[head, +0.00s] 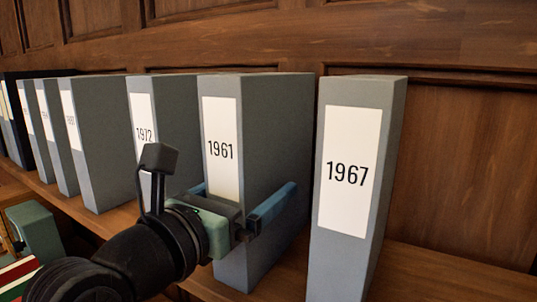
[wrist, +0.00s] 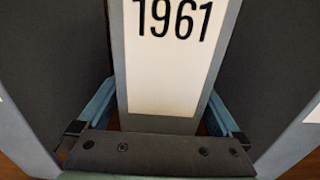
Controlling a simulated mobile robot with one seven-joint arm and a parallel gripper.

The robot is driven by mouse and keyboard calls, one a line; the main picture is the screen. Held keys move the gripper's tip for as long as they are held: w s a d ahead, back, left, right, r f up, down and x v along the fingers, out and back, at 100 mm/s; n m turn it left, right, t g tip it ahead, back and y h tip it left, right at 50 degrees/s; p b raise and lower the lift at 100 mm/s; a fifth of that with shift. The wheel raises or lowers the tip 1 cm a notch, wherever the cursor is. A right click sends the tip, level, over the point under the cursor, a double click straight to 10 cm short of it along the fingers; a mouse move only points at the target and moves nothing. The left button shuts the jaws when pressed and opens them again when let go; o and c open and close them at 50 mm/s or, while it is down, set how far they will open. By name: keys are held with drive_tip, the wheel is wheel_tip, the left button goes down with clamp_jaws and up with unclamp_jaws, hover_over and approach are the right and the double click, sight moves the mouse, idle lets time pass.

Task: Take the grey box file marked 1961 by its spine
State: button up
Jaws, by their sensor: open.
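The grey box file marked 1961 (head: 221,120) stands upright on the wooden shelf, its spine with the white label facing me. In the wrist view its spine (wrist: 170,65) fills the middle, with the number at the top. My gripper (head: 247,187) is at the lower part of this spine, also seen in the wrist view (wrist: 160,98). Its blue fingers are open, one on each side of the file. The right finger lies along the file's right side; the left one is mostly hidden in the head view. I cannot tell whether either finger touches the file.
A grey file marked 1967 (head: 346,172) stands to the right, with a gap between. A file marked 1972 (head: 143,120) stands close on the left, with several more beyond. A panelled wooden wall (head: 460,150) is behind. A green object (head: 36,232) is at lower left.

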drive_tip(key=shift+w+d, duration=0.2)
drive_tip(key=shift+w, duration=0.1)
drive_tip(key=shift+c, duration=0.3)
clamp_jaws()
drive_tip(key=shift+r, duration=0.15)
